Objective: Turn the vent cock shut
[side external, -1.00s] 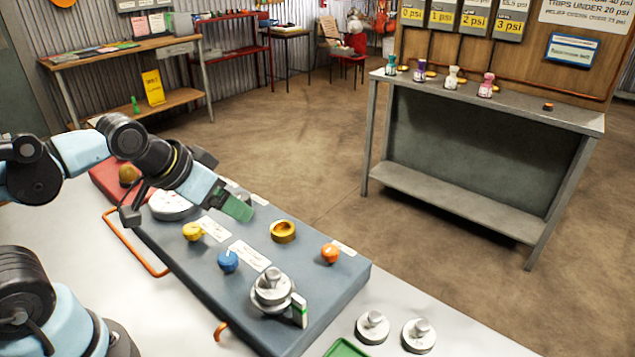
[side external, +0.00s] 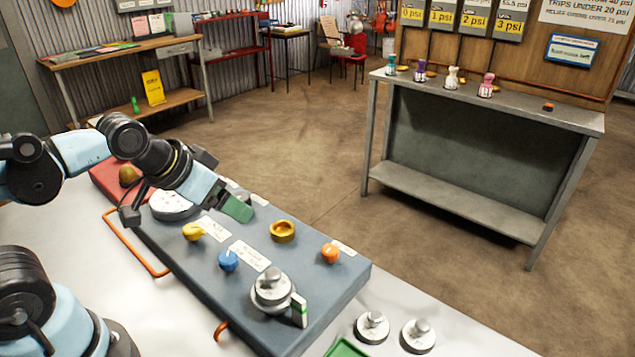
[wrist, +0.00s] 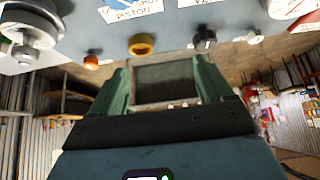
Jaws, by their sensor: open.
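My gripper (side external: 236,208) has green fingers and is open and empty above the far part of a blue-grey panel (side external: 312,275). In the wrist view its two fingers (wrist: 163,82) stand apart with nothing between them. The panel carries a yellow knob (side external: 193,231), a blue knob (side external: 228,261), an orange knob (side external: 330,253), a brass ring (side external: 283,231) and a silver fitting (side external: 271,291) with a green-marked lever. A black knob (wrist: 204,40) shows in the wrist view. The labels are too small or cut off to tell which is the vent cock.
An orange rail (side external: 135,245) runs along the panel's left side. Two loose silver weights (side external: 418,336) and a green tray edge (side external: 346,348) lie at the front right. A grey bench (side external: 480,200) with small coloured items stands behind. Open floor lies between.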

